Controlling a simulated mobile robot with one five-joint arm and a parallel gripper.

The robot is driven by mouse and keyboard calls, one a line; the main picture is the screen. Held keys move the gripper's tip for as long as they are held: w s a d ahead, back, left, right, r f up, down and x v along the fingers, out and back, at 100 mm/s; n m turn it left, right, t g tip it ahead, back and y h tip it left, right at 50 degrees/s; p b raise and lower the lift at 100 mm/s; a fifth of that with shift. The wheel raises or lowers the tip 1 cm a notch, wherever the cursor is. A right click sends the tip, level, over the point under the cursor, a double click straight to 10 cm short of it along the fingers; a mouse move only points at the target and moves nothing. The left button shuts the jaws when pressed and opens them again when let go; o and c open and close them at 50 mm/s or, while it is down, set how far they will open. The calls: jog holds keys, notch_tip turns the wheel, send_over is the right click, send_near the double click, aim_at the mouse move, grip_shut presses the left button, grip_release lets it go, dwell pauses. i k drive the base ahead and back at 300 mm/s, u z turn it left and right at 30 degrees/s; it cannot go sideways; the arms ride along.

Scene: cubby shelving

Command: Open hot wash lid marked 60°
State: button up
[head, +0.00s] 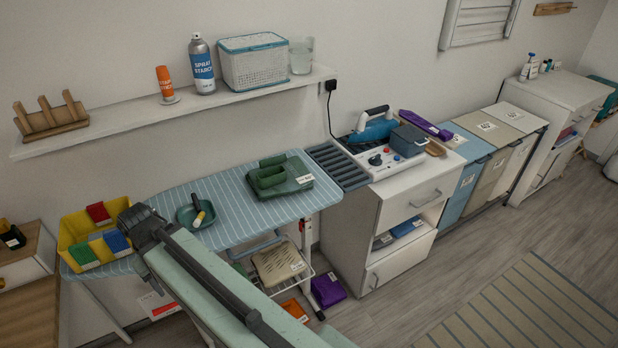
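Three laundry bins with flat lids stand side by side to the right of the white cabinet. They have a blue lid (470,146), a beige lid (495,133) and a whitish lid (518,122). All three lids look shut. Each carries a small white label, but the print is too small for me to tell which says 60°. My arm reaches in from the bottom edge over the ironing board, far to the left of the bins.
The white cabinet (362,220) holds a blue iron (373,128). A purple item (424,124) lies near the blue lid. The floor before the bins is clear, with a striped rug (530,310).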

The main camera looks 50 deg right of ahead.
aim_at(523, 121)
jog(key=k, duration=1)
jog(key=z, duration=2.95)
jog(key=i, duration=2.65)
jog(key=u, duration=0.7)
